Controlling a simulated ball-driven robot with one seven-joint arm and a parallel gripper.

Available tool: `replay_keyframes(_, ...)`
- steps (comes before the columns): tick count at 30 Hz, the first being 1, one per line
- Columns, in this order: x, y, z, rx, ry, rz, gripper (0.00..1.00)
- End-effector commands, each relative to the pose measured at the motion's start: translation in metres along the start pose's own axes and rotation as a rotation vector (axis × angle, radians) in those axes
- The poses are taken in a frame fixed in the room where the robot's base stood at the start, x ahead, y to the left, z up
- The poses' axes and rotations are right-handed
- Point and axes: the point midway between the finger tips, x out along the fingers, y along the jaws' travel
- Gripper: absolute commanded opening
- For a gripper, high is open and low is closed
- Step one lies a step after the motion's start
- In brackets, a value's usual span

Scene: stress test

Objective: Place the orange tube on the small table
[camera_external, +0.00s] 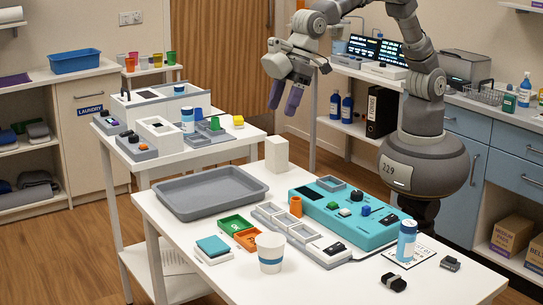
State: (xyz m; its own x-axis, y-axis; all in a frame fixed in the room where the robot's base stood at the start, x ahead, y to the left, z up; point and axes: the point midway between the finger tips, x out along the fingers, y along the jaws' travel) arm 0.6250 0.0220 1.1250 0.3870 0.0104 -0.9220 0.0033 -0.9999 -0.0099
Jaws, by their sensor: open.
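A short orange tube (295,206) stands upright on the white front table (440,283), between the grey compartment tray and the teal device. My gripper (284,100) is open and empty, its two dark purple fingers pointing down. It is high in the air, above and behind the tube, well apart from it. A small white table (157,70) with several coloured cups stands at the back left. A second white table (218,155) with boxes and trays stands left of the middle. I cannot tell which of these two is the small table meant.
A grey tray (210,193), a teal device (345,217), a grey compartment tray (283,222), a white cup (270,252), a blue bottle (406,240) and a white block (277,153) crowd the front table.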

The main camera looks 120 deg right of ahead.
Motion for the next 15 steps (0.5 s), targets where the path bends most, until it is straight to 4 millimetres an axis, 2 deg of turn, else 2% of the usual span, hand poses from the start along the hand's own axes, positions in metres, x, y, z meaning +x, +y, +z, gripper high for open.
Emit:
replay_keyframes(1, 0.048, -0.002, 0.022, -0.001, -0.102, 0.002, 0.63)
replay_keyframes(3, 0.098, -0.003, 0.052, 0.001, -0.218, 0.005, 0.63)
replay_keyframes(6, 0.143, -0.004, 0.086, 0.001, -0.332, 0.008, 0.63)
replay_keyframes(9, 0.165, -0.005, 0.105, 0.001, -0.389, 0.01, 0.63)
replay_keyframes(15, 0.191, -0.006, 0.119, 0.001, -0.404, 0.011, 0.63)
